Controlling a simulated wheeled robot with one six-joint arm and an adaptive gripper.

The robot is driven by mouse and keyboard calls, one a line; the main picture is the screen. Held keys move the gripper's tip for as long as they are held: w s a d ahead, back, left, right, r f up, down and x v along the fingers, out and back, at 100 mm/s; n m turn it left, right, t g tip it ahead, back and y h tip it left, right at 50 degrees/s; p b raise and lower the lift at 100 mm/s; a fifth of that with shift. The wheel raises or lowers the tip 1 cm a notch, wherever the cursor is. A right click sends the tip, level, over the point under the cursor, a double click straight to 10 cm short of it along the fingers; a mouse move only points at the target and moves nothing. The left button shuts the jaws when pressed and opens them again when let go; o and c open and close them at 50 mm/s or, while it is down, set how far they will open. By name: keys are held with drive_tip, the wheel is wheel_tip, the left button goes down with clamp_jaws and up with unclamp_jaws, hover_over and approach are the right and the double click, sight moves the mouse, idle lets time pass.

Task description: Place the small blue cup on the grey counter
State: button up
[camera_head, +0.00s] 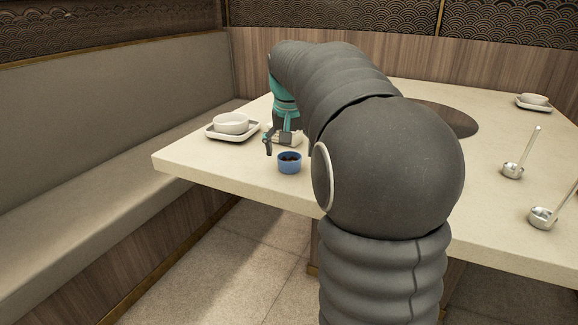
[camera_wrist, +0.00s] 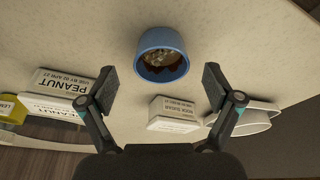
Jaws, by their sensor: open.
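The small blue cup (camera_head: 289,163) stands upright on the pale table near its front edge, with dark contents in it. In the wrist view the blue cup (camera_wrist: 162,52) is just beyond my fingertips, roughly midway between them. My gripper (camera_head: 279,144) is open and empty, with its fingers just behind and to the left of the cup in the head view. The wrist view shows both fingers of my gripper (camera_wrist: 158,84) spread wide. The pale table top (camera_head: 215,165) is the only counter-like surface I can make out; I cannot tell whether it is the grey counter.
A white bowl (camera_head: 231,123) on a square dish stands left of my gripper. Small labelled boxes, one reading peanut (camera_wrist: 62,82) and one reading rock sugar (camera_wrist: 172,113), lie close to my fingers. Ladles (camera_head: 514,169) and another bowl (camera_head: 533,99) are at the right. A bench (camera_head: 110,110) runs along the left.

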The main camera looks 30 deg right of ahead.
sight(290, 158)
drive_tip(key=x, duration=0.3)
drive_tip(key=shift+f, duration=0.1)
drive_tip(key=c, duration=1.3)
drive_tip(key=shift+r, duration=0.55)
drive_tip(key=shift+c, duration=0.2)
drive_tip(key=r, duration=0.2)
drive_tip(key=d+r, duration=0.1)
drive_tip(key=shift+s+r, duration=0.2)
drive_tip(key=shift+r, duration=0.2)
drive_tip(key=s+d+r+p, duration=0.1)
drive_tip(key=s+d+r, duration=0.4)
drive_tip(key=d, duration=0.4)
drive_tip(key=shift+r, duration=0.65)
